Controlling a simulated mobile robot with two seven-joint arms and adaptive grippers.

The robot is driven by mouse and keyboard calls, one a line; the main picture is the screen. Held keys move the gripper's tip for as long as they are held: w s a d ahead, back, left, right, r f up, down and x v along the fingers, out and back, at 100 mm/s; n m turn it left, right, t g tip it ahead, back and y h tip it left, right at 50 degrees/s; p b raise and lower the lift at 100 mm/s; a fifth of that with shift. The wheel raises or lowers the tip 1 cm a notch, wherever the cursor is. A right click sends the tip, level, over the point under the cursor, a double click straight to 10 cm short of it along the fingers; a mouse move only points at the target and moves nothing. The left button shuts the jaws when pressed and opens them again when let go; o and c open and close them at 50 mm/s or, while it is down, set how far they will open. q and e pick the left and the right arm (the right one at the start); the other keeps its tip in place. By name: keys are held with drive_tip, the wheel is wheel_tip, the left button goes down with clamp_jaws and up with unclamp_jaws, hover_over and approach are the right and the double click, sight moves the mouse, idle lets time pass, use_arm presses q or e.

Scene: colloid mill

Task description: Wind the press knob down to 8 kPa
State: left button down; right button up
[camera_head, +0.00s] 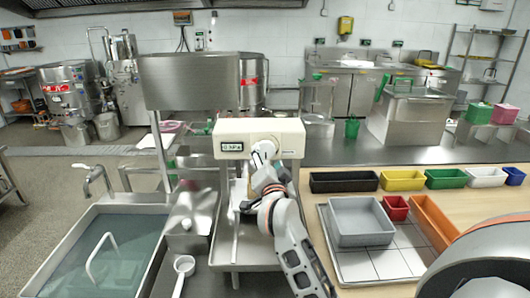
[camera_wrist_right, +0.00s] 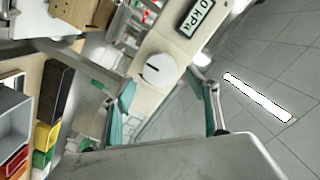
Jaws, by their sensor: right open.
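The press is a cream box (camera_head: 288,136) on a metal stand, with a small display (camera_head: 232,147) on its front left. In the right wrist view the display (camera_wrist_right: 195,18) is cut off by the top edge; a 0 and "kPa" show, and any digits before them are out of view. The round white knob (camera_wrist_right: 157,69) has a dark pointer mark. My right gripper (camera_wrist_right: 162,80) is open, its teal fingers on either side of the knob in the picture; I cannot tell whether they touch it. My left gripper is not in view.
A water-filled sink (camera_head: 60,262) lies at the left, with a ladle (camera_head: 183,266) beside it. At the right, a grey bin (camera_head: 360,238) stands on a tray, among black, yellow, green, red and orange bins. A metal panel (camera_head: 190,82) stands behind the press.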

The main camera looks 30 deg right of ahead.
sight(266, 151)
drive_tip(key=shift+x, duration=2.2)
drive_tip(key=shift+c, duration=0.4)
drive_tip(key=c, duration=1)
